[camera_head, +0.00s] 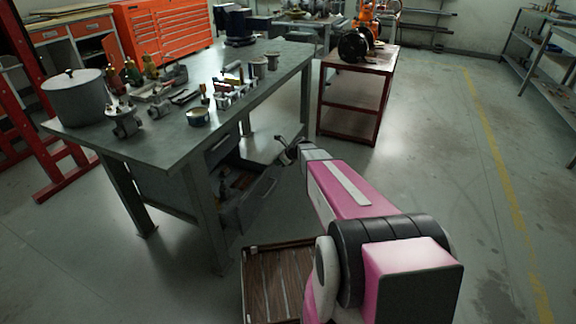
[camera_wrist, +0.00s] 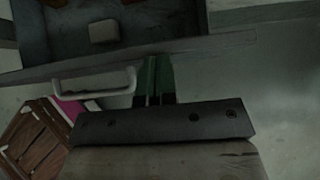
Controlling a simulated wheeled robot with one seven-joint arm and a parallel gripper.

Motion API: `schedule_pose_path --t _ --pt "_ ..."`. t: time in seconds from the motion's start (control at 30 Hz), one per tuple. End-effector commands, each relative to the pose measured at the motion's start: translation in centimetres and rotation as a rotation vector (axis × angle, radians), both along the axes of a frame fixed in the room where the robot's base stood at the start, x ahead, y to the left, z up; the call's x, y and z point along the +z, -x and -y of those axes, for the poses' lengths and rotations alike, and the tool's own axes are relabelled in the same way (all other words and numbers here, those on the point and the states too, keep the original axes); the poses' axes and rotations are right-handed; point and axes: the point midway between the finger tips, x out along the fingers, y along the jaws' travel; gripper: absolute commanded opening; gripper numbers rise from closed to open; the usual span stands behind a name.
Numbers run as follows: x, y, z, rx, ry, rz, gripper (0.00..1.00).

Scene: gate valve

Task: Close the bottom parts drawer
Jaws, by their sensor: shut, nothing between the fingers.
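The bottom parts drawer (camera_head: 262,200) stands pulled out under the workbench, with dark items visible inside. In the wrist view its front panel (camera_wrist: 215,46) crosses the picture, with a pale bar handle (camera_wrist: 95,83) on it. A light block (camera_wrist: 103,31) lies inside. My gripper (camera_wrist: 154,62) has its dark green fingers shut and empty, just right of the handle, overlapping the panel in the picture. I cannot tell whether they touch it. In the head view my gripper (camera_head: 281,141) is small and dark, beyond the drawer.
The workbench (camera_head: 150,160) carries a grey pot (camera_head: 75,96) and several tools and fittings. A closed upper drawer (camera_head: 222,146) sits above the open one. A red-framed cart (camera_head: 352,105) stands behind; floor to the right is clear.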

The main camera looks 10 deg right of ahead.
Motion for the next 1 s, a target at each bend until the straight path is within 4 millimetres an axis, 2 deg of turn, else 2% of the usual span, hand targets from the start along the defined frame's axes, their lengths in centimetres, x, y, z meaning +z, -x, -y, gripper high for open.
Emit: schedule_pose_path --t 0.6,1.0 --pt "-0.1 -6.8 -10.0 0.002 0.000 0.001 0.00" --pt "-0.1 -10.1 -15.1 0.001 0.001 -0.001 0.00"
